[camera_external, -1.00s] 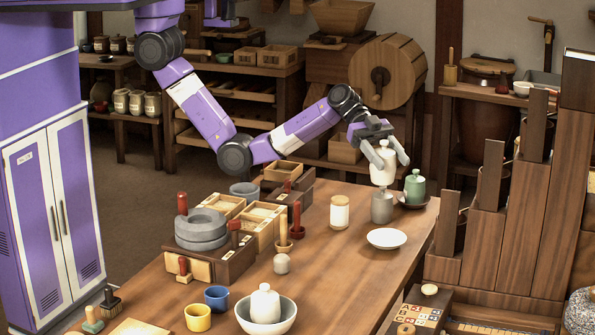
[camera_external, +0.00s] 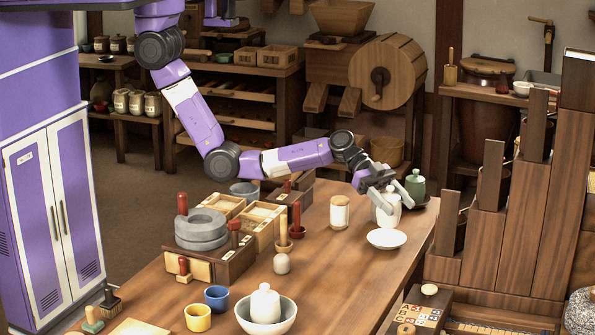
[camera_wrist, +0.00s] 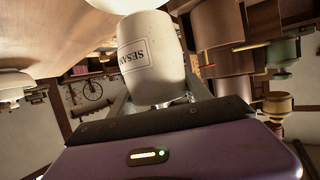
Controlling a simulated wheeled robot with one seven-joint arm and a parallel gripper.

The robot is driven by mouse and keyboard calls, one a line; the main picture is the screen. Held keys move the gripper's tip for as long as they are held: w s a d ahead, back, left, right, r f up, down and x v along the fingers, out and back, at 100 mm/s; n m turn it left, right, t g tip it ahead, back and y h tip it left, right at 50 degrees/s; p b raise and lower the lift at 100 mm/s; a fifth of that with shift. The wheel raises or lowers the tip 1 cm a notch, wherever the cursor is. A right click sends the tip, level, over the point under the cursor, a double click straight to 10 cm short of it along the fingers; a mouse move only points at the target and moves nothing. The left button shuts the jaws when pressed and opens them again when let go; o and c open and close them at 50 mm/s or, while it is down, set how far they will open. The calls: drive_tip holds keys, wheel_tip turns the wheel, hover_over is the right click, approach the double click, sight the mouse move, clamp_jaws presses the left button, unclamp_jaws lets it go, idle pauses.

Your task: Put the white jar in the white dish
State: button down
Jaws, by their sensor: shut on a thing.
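The white jar (camera_external: 387,212) is held between the fingers of my gripper (camera_external: 391,200), which is shut on it. In the wrist view the jar (camera_wrist: 152,58) fills the middle and has a dark-lettered label. The white dish (camera_external: 386,238) lies on the table just in front of and below the jar in the external view. A white rounded surface at the top edge of the wrist view (camera_wrist: 105,4) looks like part of the dish. I cannot tell whether the jar's base touches anything.
A green lidded jar (camera_external: 415,187) stands just right of my gripper, and a wooden-lidded jar (camera_external: 340,212) stands to the left. The table (camera_external: 335,275) in front of the dish is clear.

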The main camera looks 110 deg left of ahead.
sight(394, 221)
drive_tip(key=shift+f, duration=2.65)
drive_tip(key=shift+f+b, duration=0.15)
drive_tip(key=shift+b, duration=0.2)
drive_tip(key=shift+c, duration=2.4)
unclamp_jaws()
drive_tip(key=shift+s+a+r, duration=0.2)
drive_tip(key=shift+s, duration=0.1)
drive_tip(key=v, duration=1.1)
drive_tip(key=shift+s, duration=0.1)
drive_tip(key=shift+p, duration=0.3)
